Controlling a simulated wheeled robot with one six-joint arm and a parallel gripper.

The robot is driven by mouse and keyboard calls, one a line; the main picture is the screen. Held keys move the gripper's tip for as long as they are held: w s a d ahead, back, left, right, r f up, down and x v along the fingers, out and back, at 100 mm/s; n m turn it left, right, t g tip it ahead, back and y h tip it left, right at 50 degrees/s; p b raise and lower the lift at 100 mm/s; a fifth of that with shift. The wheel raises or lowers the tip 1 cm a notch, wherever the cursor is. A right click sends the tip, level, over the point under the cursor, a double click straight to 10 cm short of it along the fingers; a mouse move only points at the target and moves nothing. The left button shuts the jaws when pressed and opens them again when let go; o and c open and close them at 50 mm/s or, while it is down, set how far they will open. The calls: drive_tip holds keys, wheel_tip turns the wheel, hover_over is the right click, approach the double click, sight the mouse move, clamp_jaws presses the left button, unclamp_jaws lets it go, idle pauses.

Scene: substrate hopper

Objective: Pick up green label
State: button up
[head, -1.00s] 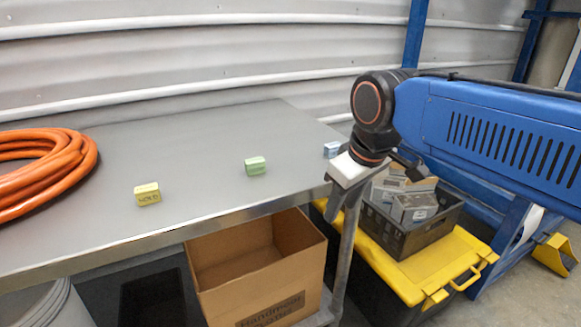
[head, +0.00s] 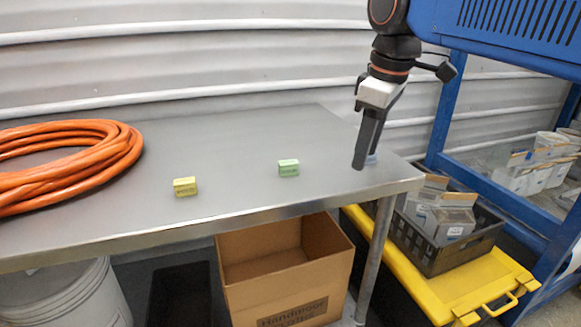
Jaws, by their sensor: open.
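The green label (head: 288,168) is a small green block on the grey metal table (head: 240,140), right of the middle. A similar yellow label (head: 185,187) lies to its left, nearer the front edge. My gripper (head: 360,165) is open and empty, pointing down above the right end of the table, to the right of the green label and apart from it. A small bluish block (head: 371,160) shows just behind my gripper and is mostly hidden by it.
A coiled orange hose (head: 60,165) lies on the left of the table. Below are an open cardboard box (head: 290,300) and a white bucket (head: 65,295). At right, a black crate (head: 440,258) of boxes sits on a yellow lid (head: 480,290). The tabletop between the labels is clear.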

drive_tip(key=w+a+r+n+g, duration=0.1)
drive_tip(key=w+a+r+n, duration=0.4)
drive_tip(key=a+r, duration=0.3)
drive_tip(key=n+g, duration=0.1)
drive_tip(key=n, duration=0.3)
approach(288, 162)
drive_tip(key=f, duration=0.3)
drive_tip(key=shift+w+a+h, duration=0.3)
drive_tip(key=shift+w, duration=0.05)
drive_tip(key=shift+s+d+f, duration=0.1)
drive_tip(key=shift+f, duration=1.25)
drive_tip(key=shift+s+f, duration=0.1)
drive_tip(key=shift+f, duration=1.25)
clamp_jaws()
